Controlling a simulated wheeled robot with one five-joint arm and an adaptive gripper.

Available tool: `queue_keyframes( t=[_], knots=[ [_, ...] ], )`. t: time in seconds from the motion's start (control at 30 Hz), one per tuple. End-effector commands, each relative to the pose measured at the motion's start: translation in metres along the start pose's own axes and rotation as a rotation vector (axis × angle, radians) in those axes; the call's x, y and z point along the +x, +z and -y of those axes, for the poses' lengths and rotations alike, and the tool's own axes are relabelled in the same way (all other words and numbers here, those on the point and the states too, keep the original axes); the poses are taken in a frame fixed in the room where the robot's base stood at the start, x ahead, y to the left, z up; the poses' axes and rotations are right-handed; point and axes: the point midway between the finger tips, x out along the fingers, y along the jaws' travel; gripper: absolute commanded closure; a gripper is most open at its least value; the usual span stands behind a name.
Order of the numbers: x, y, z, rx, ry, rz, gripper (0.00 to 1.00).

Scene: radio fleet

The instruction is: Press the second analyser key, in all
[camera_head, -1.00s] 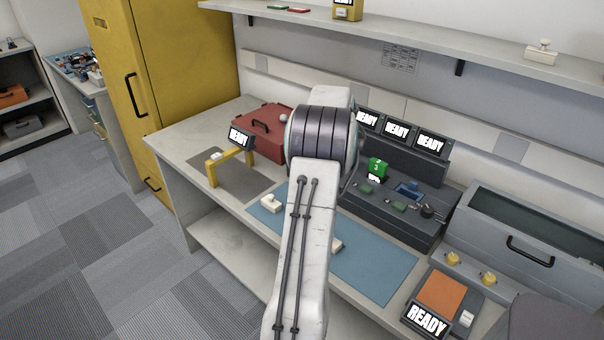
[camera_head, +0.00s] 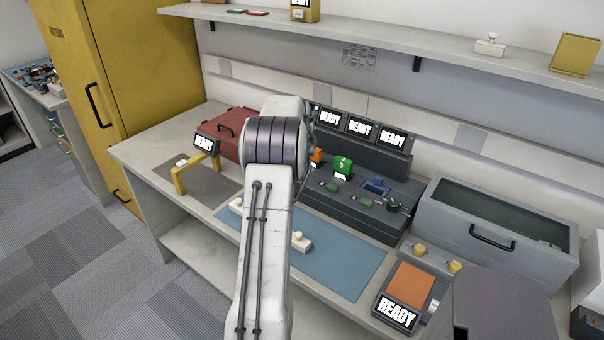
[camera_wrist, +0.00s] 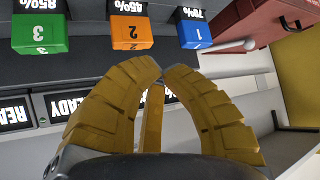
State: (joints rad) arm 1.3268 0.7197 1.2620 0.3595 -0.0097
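My gripper (camera_wrist: 160,70) has yellow ribbed fingers whose tips meet with nothing visible between them. In the head view my arm hides it. A dark console (camera_head: 345,210) on the bench has three READY screens (camera_head: 361,128) and small green keys (camera_head: 328,187). I cannot tell which device or key is the analyser's. A green block marked 3 (camera_head: 343,166) and an orange block (camera_head: 316,156) stand on the console. The wrist view, upside down, shows the green block (camera_wrist: 40,35), the orange block marked 2 (camera_wrist: 132,32) and a blue block marked 1 (camera_wrist: 195,32), with percent displays.
A red case (camera_head: 218,140) and a yellow stand (camera_head: 195,174) are at the left. A blue mat (camera_head: 335,265) lies in front. A shelf (camera_head: 390,38) runs above.

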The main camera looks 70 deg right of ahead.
Motion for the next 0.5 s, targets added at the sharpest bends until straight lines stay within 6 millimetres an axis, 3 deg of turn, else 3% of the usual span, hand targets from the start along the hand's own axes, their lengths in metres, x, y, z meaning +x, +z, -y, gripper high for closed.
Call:
queue_keyframes(
  t=[0.5],
  knots=[
    [0.029, 0.031, 0.001, 0.0, 0.0, 0.003, 1.0]
  ],
)
